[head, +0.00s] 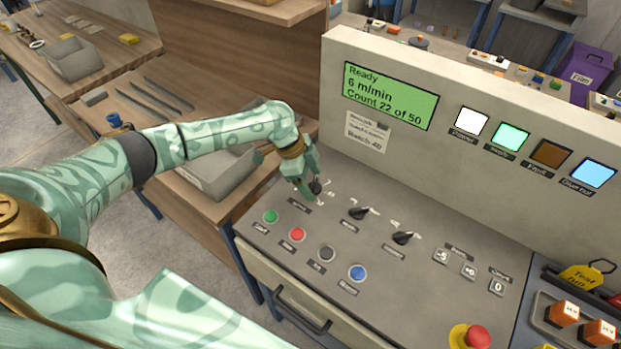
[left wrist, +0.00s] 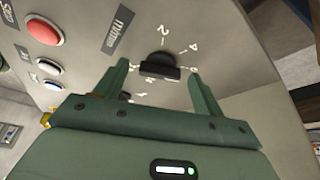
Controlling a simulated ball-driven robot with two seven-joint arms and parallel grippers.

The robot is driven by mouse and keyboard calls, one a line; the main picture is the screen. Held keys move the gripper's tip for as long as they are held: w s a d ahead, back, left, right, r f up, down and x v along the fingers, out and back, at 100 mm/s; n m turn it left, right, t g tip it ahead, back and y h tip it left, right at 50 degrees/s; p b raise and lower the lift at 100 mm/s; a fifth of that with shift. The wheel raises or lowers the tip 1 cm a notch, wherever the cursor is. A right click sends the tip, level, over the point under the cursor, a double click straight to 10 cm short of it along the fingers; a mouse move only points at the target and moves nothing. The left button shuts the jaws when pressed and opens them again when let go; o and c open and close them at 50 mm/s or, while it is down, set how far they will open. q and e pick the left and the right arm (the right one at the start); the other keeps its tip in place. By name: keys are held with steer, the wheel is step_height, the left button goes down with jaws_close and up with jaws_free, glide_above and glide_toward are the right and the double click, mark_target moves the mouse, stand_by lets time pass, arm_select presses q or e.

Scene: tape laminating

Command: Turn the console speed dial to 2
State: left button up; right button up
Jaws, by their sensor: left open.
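The console speed dial is a black knob (head: 316,187) at the upper left of the console panel. In the left wrist view the dial (left wrist: 160,66) sits in a ring of white numerals, with a 2 and a 4 readable; I cannot tell its pointer direction. My left gripper (head: 306,182) is at the dial in the head view. In the left wrist view its open fingers (left wrist: 158,72) stand either side of the knob, with gaps visible. The green display (head: 390,95) reads "Ready, 6 m/min, Count 22 of 50". My right gripper is out of view.
Two more black knobs (head: 359,213) (head: 403,238) lie to the right. Green (head: 270,216), red (head: 297,234), black (head: 327,253) and blue (head: 357,273) buttons line the front. A red mushroom button (head: 478,337) is at bottom right. The console's upright back panel (head: 455,75) rises behind.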

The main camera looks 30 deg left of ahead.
arm_select(q)
steer(key=c, duration=1)
steer(key=shift+r, duration=0.1)
